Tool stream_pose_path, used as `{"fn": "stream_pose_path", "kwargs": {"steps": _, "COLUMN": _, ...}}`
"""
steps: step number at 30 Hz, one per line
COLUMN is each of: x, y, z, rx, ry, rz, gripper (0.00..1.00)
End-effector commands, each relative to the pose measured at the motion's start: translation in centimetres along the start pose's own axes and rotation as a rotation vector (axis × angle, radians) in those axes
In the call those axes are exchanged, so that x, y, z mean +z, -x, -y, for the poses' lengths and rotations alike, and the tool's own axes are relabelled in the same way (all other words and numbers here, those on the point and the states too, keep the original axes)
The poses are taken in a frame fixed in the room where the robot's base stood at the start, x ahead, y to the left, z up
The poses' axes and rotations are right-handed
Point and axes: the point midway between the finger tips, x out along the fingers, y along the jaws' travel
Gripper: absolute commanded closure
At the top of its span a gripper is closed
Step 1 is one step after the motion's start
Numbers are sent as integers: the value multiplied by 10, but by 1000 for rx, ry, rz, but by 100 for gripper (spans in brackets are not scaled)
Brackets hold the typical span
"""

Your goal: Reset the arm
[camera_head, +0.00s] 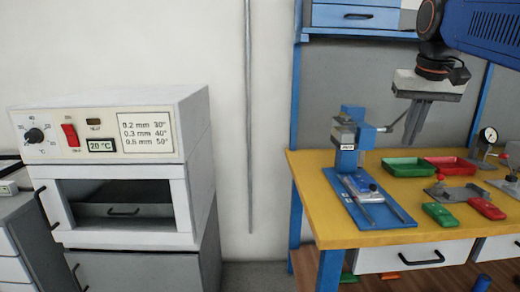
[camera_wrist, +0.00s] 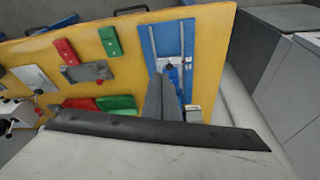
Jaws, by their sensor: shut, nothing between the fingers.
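My gripper (camera_head: 412,122) hangs from my arm at the upper right of the head view, fingers pointing down. It is above the yellow workbench (camera_head: 325,212), near the blue press (camera_head: 352,130), and apart from the bench top. In the wrist view, the fingers of my gripper (camera_wrist: 162,78) lie together, with nothing between them. They appear in front of the blue base plate (camera_wrist: 146,42) of the press and hide part of it.
Green tray (camera_head: 403,167), red tray (camera_head: 450,166), green block (camera_head: 440,214), red block (camera_head: 487,208) and dial gauge (camera_head: 489,136) are on the bench. A white oven (camera_head: 190,130) stands left.

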Motion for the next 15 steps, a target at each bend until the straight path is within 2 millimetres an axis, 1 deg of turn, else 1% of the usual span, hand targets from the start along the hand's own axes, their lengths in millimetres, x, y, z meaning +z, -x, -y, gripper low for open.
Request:
{"fn": "stream_pose_path", "kwargs": {"steps": 1, "x": 20, "y": -10, "z": 3, "rx": -5, "ry": 16, "rz": -5, "gripper": 100}}
{"fn": "stream_pose_path", "kwargs": {"steps": 8, "x": 101, "y": -69, "z": 12, "rx": -29, "ry": 88, "rz": -39, "gripper": 100}}
{"fn": "stream_pose_path", "kwargs": {"steps": 9, "x": 116, "y": -80, "z": 14, "rx": -34, "ry": 101, "rz": -45, "gripper": 100}}
{"fn": "stream_pose_path", "kwargs": {"steps": 14, "x": 177, "y": -129, "z": 16, "rx": -50, "ry": 150, "rz": -68, "gripper": 100}}
{"fn": "stream_pose_path", "kwargs": {"steps": 15, "x": 192, "y": -142, "z": 16, "rx": -54, "ry": 162, "rz": -74, "gripper": 100}}
